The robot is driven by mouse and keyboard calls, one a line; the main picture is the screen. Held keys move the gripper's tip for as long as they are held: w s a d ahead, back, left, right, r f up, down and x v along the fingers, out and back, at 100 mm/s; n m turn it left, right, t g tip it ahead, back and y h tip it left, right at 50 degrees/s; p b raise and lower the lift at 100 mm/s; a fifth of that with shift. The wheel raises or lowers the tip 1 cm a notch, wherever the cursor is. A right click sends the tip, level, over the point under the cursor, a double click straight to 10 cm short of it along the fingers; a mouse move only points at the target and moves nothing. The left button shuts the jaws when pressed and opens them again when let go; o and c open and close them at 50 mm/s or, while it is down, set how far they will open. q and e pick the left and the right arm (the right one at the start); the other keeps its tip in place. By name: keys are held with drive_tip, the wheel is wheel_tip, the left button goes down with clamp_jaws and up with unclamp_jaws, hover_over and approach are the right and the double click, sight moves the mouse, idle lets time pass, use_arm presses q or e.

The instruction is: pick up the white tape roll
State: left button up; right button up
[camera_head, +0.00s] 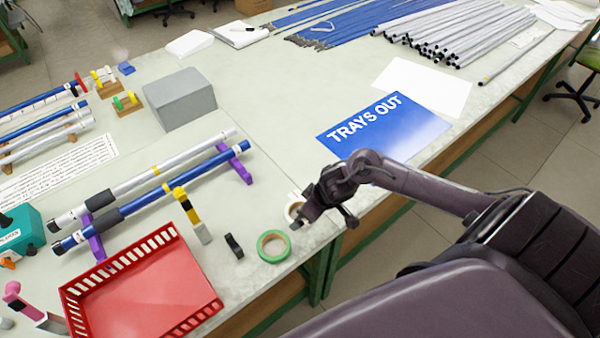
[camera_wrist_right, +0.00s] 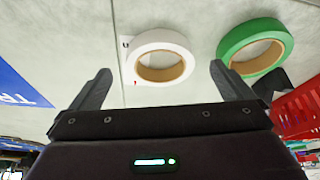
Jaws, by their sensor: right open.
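The white tape roll (camera_wrist_right: 160,55) lies flat on the table, with a brown core. In the right wrist view it sits ahead of and between the two fingers of my right gripper (camera_wrist_right: 155,85), which is open and empty. In the head view the white roll (camera_head: 292,208) is partly hidden behind my right gripper (camera_head: 318,219). I cannot tell how high the fingers are above the table. My left gripper is in neither view.
A green tape roll (camera_head: 273,246) lies close beside the white one, near the right finger in the wrist view. A blue TRAYS OUT sign (camera_head: 400,130) lies on the other side.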

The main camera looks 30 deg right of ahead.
drive_tip(key=x, duration=0.3)
drive_tip(key=shift+w+a+f, duration=0.15)
drive_tip(key=shift+w+f, duration=0.05)
drive_tip(key=shift+w, duration=0.3)
drive_tip(key=shift+w+f, duration=0.1)
drive_tip(key=shift+f, duration=0.05)
drive_tip(key=c, duration=0.9)
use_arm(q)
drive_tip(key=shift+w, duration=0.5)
use_arm(e)
drive_tip(key=shift+c, duration=0.2)
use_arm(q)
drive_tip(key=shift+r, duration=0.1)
